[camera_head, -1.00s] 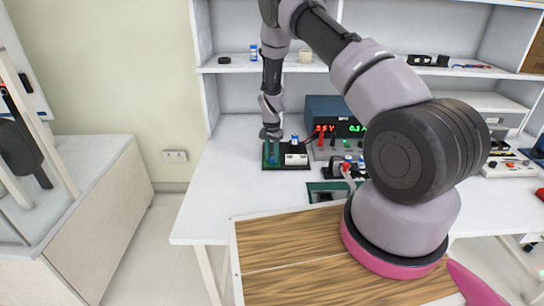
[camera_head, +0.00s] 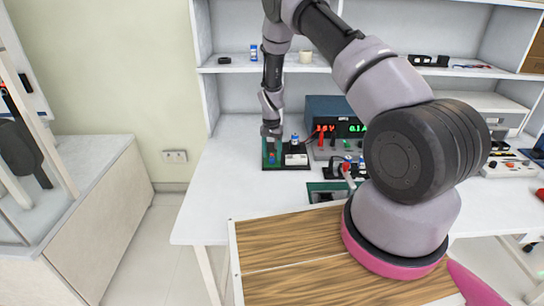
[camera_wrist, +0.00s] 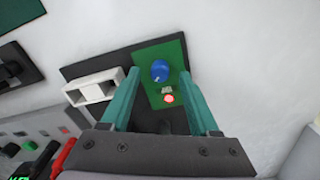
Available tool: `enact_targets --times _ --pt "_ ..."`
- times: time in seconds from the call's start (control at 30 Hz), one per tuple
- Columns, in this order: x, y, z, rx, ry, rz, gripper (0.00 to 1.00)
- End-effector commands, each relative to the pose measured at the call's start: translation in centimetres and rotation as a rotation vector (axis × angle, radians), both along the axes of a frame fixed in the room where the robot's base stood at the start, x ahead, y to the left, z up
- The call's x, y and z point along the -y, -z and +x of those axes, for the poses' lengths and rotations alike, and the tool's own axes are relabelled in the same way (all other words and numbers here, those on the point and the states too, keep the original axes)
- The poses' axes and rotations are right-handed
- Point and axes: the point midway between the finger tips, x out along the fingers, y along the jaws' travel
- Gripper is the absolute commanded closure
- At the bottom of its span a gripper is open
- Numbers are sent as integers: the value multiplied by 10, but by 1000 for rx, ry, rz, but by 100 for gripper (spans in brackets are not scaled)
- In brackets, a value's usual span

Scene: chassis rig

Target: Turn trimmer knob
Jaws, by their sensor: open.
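The blue trimmer knob (camera_wrist: 160,70) stands on a small green board (camera_wrist: 150,58) on a black base (camera_wrist: 105,62). My gripper (camera_wrist: 159,76) is open, its two teal fingers on either side of the board, with the knob between the fingertips in the picture. No contact with the knob shows. A small red light (camera_wrist: 168,98) glows on the board beside the knob.
A white block with square openings (camera_wrist: 93,88) sits left of the fingers on the same base. A power supply with red and green digits (camera_head: 335,108) stands behind to the right. The white table (camera_head: 215,190) is clear at front left.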

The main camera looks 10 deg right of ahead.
Motion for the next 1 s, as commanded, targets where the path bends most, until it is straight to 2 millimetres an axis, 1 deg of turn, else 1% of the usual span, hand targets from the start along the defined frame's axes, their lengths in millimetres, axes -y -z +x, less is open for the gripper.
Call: enact_targets --times 0.03,0.2,0.4,0.5,0.6,0.9,0.97,1.0 --pt "-1 -11 1 3 0 1 38" --pt "-1 -47 1 4 -1 1 38" --pt "-1 -80 1 3 0 1 38" --pt "-1 -90 1 1 -1 0 38" --pt "-1 -94 1 0 0 0 38" --pt "-1 -95 1 1 0 1 38" --pt "-1 -99 1 4 0 3 38" --pt "0 -106 1 10 1 7 38"
